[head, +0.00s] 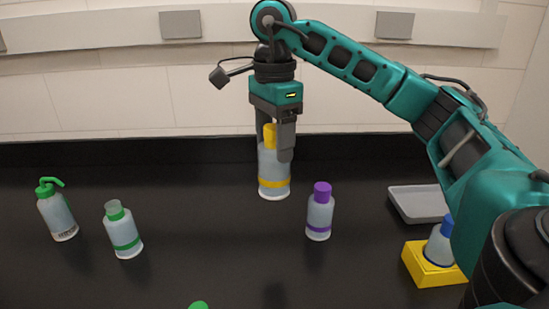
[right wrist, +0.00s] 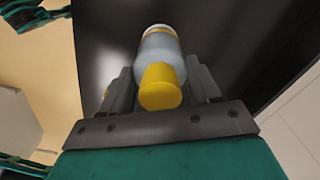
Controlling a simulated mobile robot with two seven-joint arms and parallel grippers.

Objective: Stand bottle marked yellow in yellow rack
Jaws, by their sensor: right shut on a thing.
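A clear bottle with a yellow cap and a yellow band (head: 273,172) hangs upright in my right gripper (head: 277,145), which is shut around its upper part from above. In the right wrist view the yellow cap (right wrist: 160,88) sits between the two fingers. The bottle appears to be held above the black bench. The yellow rack (head: 433,268) stands at the lower right, partly hidden by my right arm. A bottle with a blue cap (head: 440,246) stands in that rack. My left gripper is not in view.
A purple-capped bottle (head: 320,212) stands right of the held bottle. A grey tray (head: 415,205) lies at the right. A green-banded bottle (head: 123,232) and a green-topped wash bottle (head: 58,215) stand at the left. A green top (head: 198,305) shows at the bottom edge.

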